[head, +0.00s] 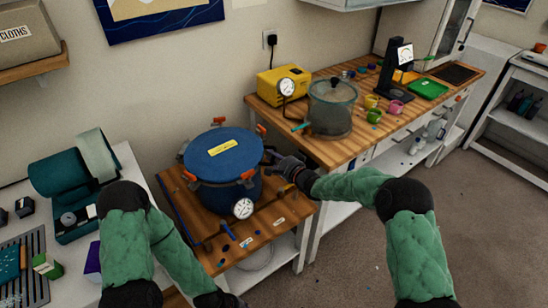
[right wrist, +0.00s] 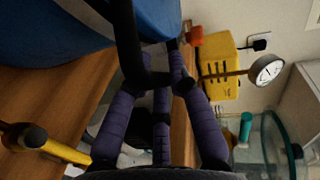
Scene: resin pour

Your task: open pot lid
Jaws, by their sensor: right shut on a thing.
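The blue pot (head: 228,190) stands on a low wooden table. Its round blue lid (head: 208,160) has a yellow label and sits on top, with several orange clamps (head: 248,174) around the rim. A white gauge (head: 243,208) is on its front. My right gripper (head: 281,164) is at the pot's right side, shut on a black handle (right wrist: 130,45). In the right wrist view its purple fingers (right wrist: 162,88) close around the bar beside the blue pot wall. My left arm reaches down to the bottom edge; its gripper is out of frame.
A wooden bench to the right bears a yellow pump (head: 281,84) with a gauge, a clear lidded vessel (head: 331,108) and small coloured cups (head: 374,116). A teal machine (head: 75,190) stands on the left table. Open floor (head: 350,250) lies at the lower right.

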